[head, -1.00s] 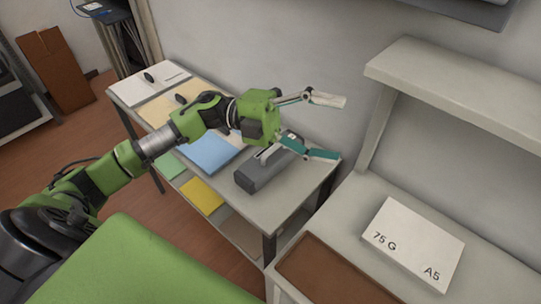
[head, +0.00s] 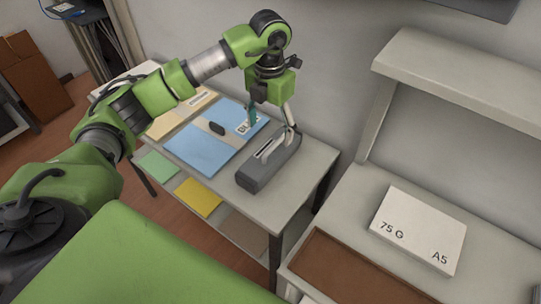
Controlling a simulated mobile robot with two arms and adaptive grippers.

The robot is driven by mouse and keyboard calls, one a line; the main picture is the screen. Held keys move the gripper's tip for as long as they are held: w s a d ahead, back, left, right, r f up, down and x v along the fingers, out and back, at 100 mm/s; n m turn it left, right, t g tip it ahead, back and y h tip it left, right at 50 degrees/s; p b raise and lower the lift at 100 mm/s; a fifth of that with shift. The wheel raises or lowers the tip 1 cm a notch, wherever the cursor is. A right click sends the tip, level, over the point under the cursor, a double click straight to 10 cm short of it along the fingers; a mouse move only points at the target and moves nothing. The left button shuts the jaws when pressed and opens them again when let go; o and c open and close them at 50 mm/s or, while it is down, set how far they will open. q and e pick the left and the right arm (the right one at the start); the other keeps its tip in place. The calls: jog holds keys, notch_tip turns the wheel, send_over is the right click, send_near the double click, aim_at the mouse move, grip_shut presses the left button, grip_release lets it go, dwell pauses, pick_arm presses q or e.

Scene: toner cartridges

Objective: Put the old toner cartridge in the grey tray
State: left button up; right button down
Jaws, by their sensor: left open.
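A long dark grey block with a pale handle-like strip on top (head: 270,167) lies on the side table's near right part; it looks like the toner cartridge, but I cannot tell if it is the old one. My left gripper (head: 272,124) points down just above and behind its far end, with its fingers spread. One finger is teal, the other pale. I cannot tell if a finger touches the block. No tray that is clearly grey stands out. My right gripper is not in view.
Blue folders (head: 200,148) with a dark clip lie left of the block on the table (head: 300,180). Green and yellow sheets (head: 198,197) lie on its lower shelf. A paper pack marked "75 G A5" (head: 418,229) and a brown-bottomed recess (head: 350,270) are on the right desk.

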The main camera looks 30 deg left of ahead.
aim_at(271, 155)
pick_arm(q)
notch_tip(271, 155, down, 7)
jog(key=shift+r+p, duration=0.2)
jog(key=shift+p, duration=0.15)
jog(key=shift+w+f+p, duration=0.15)
jog(key=shift+f+p, duration=0.25)
jog(key=shift+f, duration=0.95)
jog(key=shift+w+f+p, duration=0.15)
jog(key=shift+f+p, duration=0.25)
jog(key=shift+f, duration=0.95)
jog(key=c, duration=1.6)
jog(key=shift+w+r, duration=0.1)
jog(key=shift+c, duration=1)
